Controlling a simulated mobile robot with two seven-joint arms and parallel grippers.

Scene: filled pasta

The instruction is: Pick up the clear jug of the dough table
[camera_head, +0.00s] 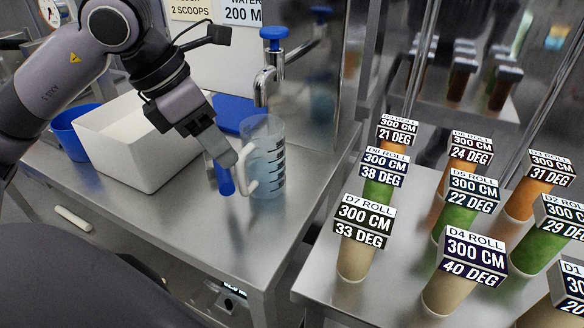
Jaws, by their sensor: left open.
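The clear jug (269,160) stands upright on the steel dough table (200,222), under a tap. It has dark measuring marks, a bluish tint and a pale handle on its left side. My left gripper (231,172) comes in from the upper left and is open, with its fingers at the jug's handle. I cannot tell whether the fingers touch the handle or lie on both sides of it. A blue piece shows by the fingertips; I cannot tell what it belongs to. My right gripper is not in view.
A white bin (125,160) stands left of the jug, with a blue tub (68,128) behind it. A blue-topped tap (268,75) rises above the jug. At right, a steel table holds several labelled pasta rolls (452,272). The front of the dough table is clear.

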